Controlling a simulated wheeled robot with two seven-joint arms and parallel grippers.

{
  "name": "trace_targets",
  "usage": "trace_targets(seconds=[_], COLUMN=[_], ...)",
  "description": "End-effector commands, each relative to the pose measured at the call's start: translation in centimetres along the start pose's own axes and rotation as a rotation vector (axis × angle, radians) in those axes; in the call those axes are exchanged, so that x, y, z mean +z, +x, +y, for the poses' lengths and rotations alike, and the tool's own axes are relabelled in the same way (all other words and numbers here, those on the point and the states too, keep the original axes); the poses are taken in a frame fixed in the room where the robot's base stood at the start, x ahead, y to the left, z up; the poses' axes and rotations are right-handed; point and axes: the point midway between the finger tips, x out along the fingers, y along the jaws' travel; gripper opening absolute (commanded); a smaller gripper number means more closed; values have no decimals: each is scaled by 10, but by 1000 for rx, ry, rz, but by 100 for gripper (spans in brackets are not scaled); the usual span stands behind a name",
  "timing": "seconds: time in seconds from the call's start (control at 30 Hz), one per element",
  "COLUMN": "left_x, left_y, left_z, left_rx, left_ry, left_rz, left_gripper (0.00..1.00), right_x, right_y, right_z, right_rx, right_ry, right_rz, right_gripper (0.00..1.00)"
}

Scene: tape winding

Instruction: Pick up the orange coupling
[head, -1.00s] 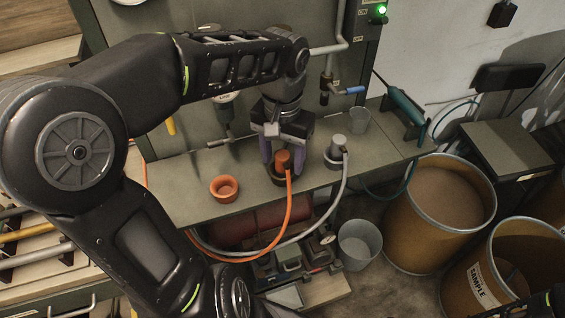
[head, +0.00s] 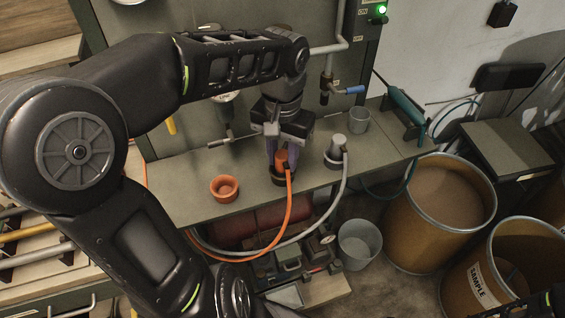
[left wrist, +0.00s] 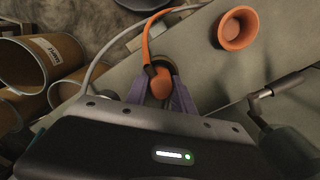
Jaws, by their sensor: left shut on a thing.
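The orange coupling (head: 281,158) with its orange hose (head: 289,200) stands at a dark round holder (head: 277,178) on the grey bench. My left gripper (head: 279,163) reaches down from above, its purple fingers shut on the coupling. In the left wrist view the coupling (left wrist: 160,84) sits between the two fingertips (left wrist: 164,92), and the hose (left wrist: 146,45) leads away from it. Whether the coupling touches the holder is hard to tell.
An orange cup-like ring (head: 225,188) stands left on the bench. A grey coupling with a grey hose (head: 337,150) stands to the right, close to my gripper. A clear cup (head: 359,120) is behind it. A pipe with a blue-handled valve (head: 350,90) hangs above.

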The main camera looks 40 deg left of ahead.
Motion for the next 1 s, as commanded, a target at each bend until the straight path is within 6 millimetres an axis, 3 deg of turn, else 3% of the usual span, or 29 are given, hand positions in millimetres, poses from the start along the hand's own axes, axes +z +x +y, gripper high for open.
trace_targets(seconds=[0.53, 0.83, 1.0], left_x=[-1, -1, 24], left_y=[-4, -34, -33], left_z=[0, 1, 25], left_rx=[0, 0, -2], left_ry=[0, 2, 4], left_rz=[2, 6, 4], left_gripper=[0, 0, 0], right_x=[0, -1, -2], right_y=[1, 7, 16], right_z=[0, 2, 5], right_rx=[0, -2, -5], right_ry=[0, -2, -4], right_rz=[0, 2, 4], right_gripper=[0, 0, 0])
